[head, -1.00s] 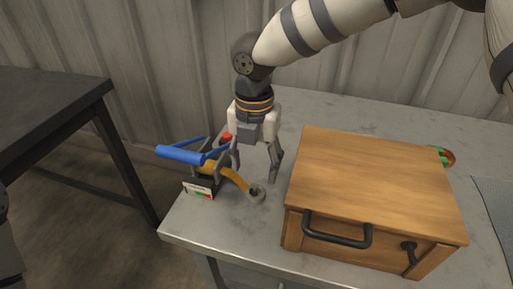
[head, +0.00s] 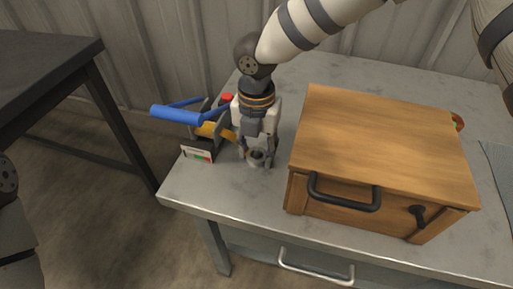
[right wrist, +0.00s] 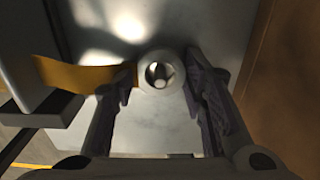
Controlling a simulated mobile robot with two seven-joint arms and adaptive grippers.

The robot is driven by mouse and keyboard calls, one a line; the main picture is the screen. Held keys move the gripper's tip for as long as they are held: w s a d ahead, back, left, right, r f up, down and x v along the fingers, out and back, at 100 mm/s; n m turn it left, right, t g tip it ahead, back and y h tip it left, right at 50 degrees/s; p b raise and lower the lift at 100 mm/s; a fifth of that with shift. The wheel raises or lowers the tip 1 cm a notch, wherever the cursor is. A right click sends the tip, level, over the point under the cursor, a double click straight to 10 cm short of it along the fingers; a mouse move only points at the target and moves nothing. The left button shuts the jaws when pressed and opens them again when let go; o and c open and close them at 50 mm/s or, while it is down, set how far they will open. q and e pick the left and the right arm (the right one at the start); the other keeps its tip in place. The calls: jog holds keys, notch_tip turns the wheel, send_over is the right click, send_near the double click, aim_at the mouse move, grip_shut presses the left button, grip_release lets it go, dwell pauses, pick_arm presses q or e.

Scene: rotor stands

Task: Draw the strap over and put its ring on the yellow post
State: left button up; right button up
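The yellow-orange strap (head: 216,131) comes out of a grey device with a blue handle (head: 176,115) at the table's left. Its metal ring (head: 257,157) is at the strap's free end, low over the table. My right gripper (head: 256,160) points down at the ring. In the right wrist view the ring (right wrist: 161,73) lies between the two open fingers, with the strap (right wrist: 85,75) running off to the left. The fingers do not clearly press on it. I cannot make out a yellow post. My left gripper is not in view.
A wooden box (head: 385,135) with black handles stands close to the right of my right gripper. A label plate (head: 197,154) stands in front of the strap device, and a red part (head: 226,98) is behind it. A dark table (head: 45,60) stands at the left.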

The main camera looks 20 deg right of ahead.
jog(key=shift+r, duration=0.15)
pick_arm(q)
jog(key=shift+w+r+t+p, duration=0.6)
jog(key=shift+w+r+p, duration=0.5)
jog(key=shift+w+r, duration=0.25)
pick_arm(e)
jog(key=shift+r, duration=2.85)
